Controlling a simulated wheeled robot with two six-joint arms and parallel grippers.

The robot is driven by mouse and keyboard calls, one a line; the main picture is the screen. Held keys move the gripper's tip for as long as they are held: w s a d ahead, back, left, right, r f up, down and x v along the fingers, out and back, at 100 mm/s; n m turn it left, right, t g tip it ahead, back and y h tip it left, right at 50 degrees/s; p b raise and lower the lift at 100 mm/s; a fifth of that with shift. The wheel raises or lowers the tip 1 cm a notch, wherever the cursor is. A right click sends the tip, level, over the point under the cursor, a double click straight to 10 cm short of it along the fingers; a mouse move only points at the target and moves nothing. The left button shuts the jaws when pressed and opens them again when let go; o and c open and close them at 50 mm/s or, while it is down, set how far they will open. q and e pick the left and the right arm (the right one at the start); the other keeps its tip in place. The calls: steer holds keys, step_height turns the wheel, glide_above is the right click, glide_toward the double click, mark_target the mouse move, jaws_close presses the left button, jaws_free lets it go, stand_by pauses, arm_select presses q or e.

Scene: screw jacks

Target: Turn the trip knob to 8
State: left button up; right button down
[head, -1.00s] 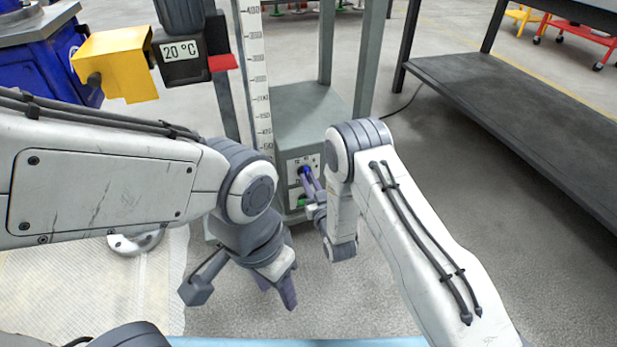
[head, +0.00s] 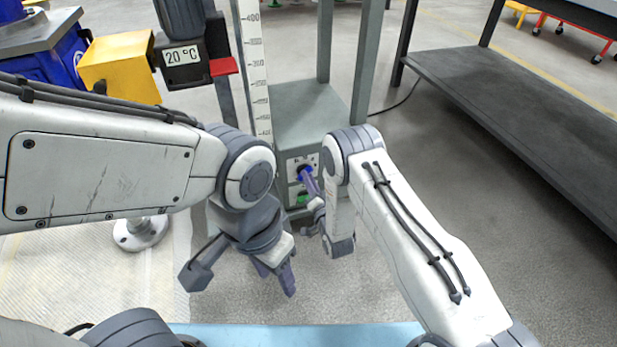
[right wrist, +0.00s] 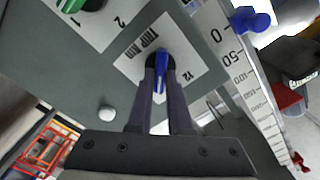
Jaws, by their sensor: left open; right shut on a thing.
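The trip knob is blue with a dark base, on a white label plate reading "TRIP kN" on the grey machine box. In the right wrist view the blue trip knob (right wrist: 161,66) sits between the two fingers of my right gripper (right wrist: 160,75), which is shut on it. In the head view the knob (head: 304,173) shows at the box front, with my right gripper (head: 311,185) reaching it. Most of the plate's numbers are hidden; a "12" shows near the right finger. My left gripper (head: 277,279) is open and empty, low in front of the box, away from the knob.
A green knob (right wrist: 82,4) on a plate marked 1 and 2 is beside the trip plate. A white scale column (head: 254,70) rises by the grey box (head: 305,115). A dark bench (head: 530,125) stands right; a yellow block (head: 118,66) is left.

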steer(key=shift+s+f+m, duration=0.1)
steer(key=shift+m, duration=0.2)
stand_by(0.4)
steer(key=c, duration=0.8)
jaws_free()
steer(key=shift+c, duration=0.2)
steer(key=p+v, duration=1)
steer(key=shift+s, duration=0.2)
steer(key=shift+d, duration=0.1)
